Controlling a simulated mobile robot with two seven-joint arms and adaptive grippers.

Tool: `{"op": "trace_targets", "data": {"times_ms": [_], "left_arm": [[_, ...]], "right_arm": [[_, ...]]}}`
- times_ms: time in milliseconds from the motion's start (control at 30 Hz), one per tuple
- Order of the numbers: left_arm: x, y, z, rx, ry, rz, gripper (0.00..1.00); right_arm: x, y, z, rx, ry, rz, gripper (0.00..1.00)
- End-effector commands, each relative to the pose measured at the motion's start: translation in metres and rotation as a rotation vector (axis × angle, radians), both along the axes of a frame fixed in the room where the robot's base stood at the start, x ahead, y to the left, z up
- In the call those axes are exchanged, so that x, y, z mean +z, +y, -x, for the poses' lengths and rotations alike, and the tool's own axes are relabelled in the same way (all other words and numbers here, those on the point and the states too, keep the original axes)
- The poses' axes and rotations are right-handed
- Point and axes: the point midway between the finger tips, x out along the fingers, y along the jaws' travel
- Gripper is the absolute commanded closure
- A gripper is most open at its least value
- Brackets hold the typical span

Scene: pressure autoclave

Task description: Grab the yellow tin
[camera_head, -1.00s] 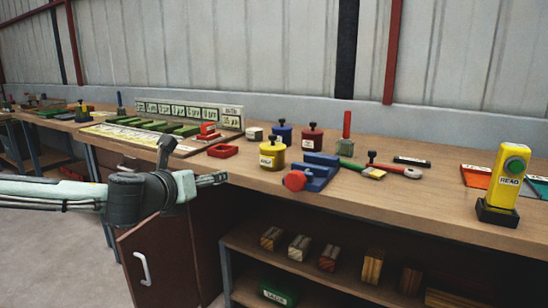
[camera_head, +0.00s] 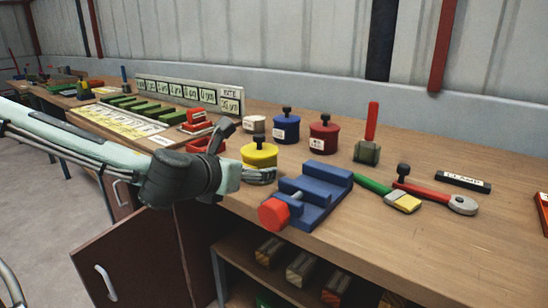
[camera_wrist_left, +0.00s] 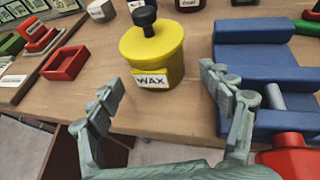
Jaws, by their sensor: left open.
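The yellow tin (camera_head: 259,156) stands upright on the workbench, with a black knob on its lid. In the left wrist view the yellow tin (camera_wrist_left: 153,58) carries a white label reading WAX. My left gripper (camera_head: 262,176) is at the near side of the tin in the head view, hiding its lower part. In the left wrist view my left gripper (camera_wrist_left: 162,98) is open. Its two fingers are spread in front of the tin, one toward each side, and the space between them is empty. My right gripper is not in view.
A blue vise (camera_head: 318,190) with a red knob stands close to the right of the tin. A red square tray (camera_wrist_left: 66,63) lies to its left. Blue (camera_head: 287,128) and dark red (camera_head: 324,135) tins stand behind. The bench's front edge is close.

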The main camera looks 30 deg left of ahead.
Motion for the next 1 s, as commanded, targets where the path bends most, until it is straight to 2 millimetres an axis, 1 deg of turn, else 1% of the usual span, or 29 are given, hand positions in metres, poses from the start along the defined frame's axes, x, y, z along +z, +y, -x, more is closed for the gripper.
{"op": "trace_targets", "data": {"times_ms": [200, 467, 600, 800, 1000], "left_arm": [[-0.010, 0.004, -0.016, 0.000, 0.003, 0.001, 0.20], [-0.015, 0.008, -0.030, 0.002, 0.002, 0.001, 0.20], [-0.025, 0.013, -0.045, 0.002, 0.004, 0.000, 0.20], [-0.032, 0.016, -0.064, 0.000, 0.002, -0.002, 0.20], [-0.032, 0.016, -0.068, -0.002, 0.001, 0.001, 0.20]], "right_arm": [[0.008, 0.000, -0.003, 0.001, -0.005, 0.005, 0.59], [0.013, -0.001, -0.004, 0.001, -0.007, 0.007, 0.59], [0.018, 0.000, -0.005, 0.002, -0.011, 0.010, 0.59], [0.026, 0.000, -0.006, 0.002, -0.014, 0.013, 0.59], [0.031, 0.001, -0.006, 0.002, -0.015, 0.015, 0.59]]}}
